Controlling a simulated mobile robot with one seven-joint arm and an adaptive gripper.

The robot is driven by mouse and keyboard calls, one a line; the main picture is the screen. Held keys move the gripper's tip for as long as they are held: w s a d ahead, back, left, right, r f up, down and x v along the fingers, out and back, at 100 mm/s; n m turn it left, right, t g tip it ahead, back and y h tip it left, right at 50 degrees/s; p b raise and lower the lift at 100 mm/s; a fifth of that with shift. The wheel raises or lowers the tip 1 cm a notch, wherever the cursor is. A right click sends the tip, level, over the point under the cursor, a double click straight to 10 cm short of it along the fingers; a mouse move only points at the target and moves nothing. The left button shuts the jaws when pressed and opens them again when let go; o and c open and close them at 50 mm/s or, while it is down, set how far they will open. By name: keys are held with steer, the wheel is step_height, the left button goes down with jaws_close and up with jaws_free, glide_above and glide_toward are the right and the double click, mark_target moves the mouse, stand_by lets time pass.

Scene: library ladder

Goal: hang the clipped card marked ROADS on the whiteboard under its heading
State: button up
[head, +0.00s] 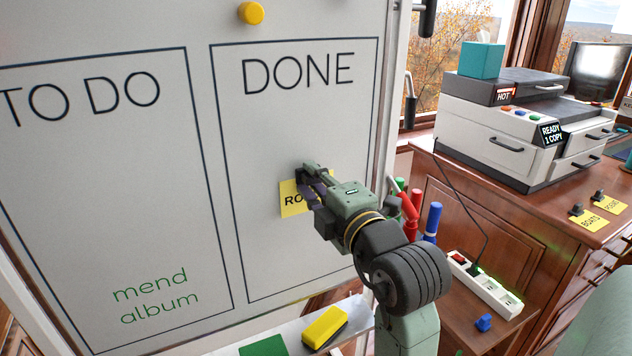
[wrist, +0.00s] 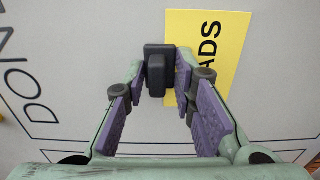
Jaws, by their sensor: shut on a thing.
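The yellow ROADS card (head: 291,199) is at the whiteboard (head: 330,250) inside the DONE box, below the DONE heading (head: 299,74). Part of its lettering is hidden behind my gripper in the head view. In the wrist view the card (wrist: 228,40) shows "ADS" beside its black clip (wrist: 158,70). My gripper (head: 311,180) is shut on the black clip, between the purple finger pads (wrist: 160,80) in the wrist view. The card looks at or very near the board; I cannot tell whether it touches.
The TO DO box (head: 90,220) with "mend album" is at left. Below are a yellow eraser (head: 325,327) and markers (head: 411,215). A printer (head: 520,125) and clipped yellow cards (head: 588,220) are on the wooden cabinet at right. A power strip (head: 487,285) lies lower.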

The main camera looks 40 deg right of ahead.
stand_by(0.4)
steer(key=o, duration=1.1)
steer(key=shift+c, duration=0.2)
steer(key=v, duration=1.2)
steer(key=shift+s+a, duration=0.1)
